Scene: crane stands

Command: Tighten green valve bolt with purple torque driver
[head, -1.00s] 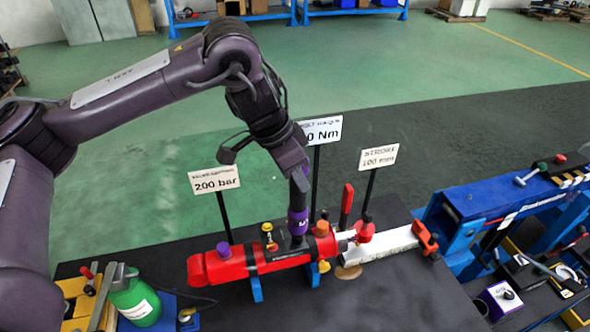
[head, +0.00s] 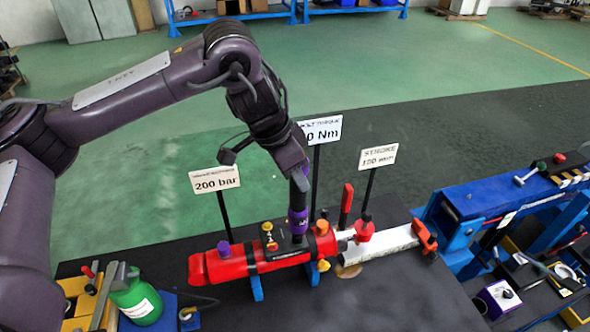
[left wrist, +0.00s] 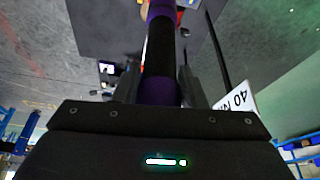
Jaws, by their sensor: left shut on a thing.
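My left gripper (head: 299,185) points down over the red cylinder (head: 209,268) and is shut on the purple torque driver (head: 297,222). The driver stands near upright, with a dark lower shaft reaching the top of the cylinder. In the left wrist view the purple and black driver (left wrist: 160,45) runs between the two fingers (left wrist: 158,88). I cannot make out a green valve bolt; the spot under the driver tip is hidden by the driver. My right gripper is not in view.
Signs stand behind the cylinder, including a "200 bar" sign (head: 214,180) and a stroke sign (head: 379,156). A green bottle (head: 137,300) is at the front left. A blue frame (head: 490,200) stands at the right. The dark tabletop before the cylinder (head: 390,305) is clear.

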